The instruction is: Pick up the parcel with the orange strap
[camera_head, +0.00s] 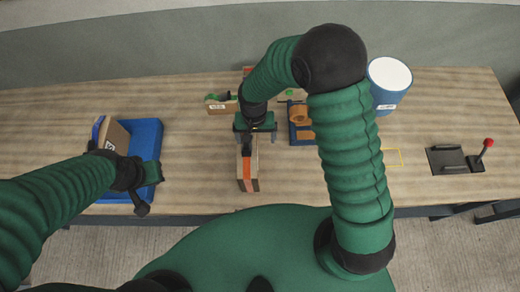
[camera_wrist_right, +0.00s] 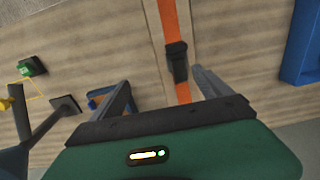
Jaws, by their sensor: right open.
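The parcel with the orange strap (camera_head: 247,178) is a narrow brown box on the table near the middle front in the head view. In the right wrist view its strap (camera_wrist_right: 170,22) runs lengthwise and carries a black buckle (camera_wrist_right: 176,62). My right gripper (camera_head: 248,146) is over the parcel's far part. In the wrist view its open fingers (camera_wrist_right: 165,92) appear on either side of the parcel, with nothing held. Contact cannot be told. My left gripper (camera_head: 140,185) is over the blue tray (camera_head: 147,133) at the left; its jaws are not clear.
Another brown box (camera_head: 115,138) leans in the blue tray. Behind my right gripper are a small box with a green item (camera_head: 221,104) and a blue holder with orange rolls (camera_head: 300,136). A blue bucket (camera_head: 388,82) and a black plate with a red-knobbed lever (camera_head: 455,158) stand right.

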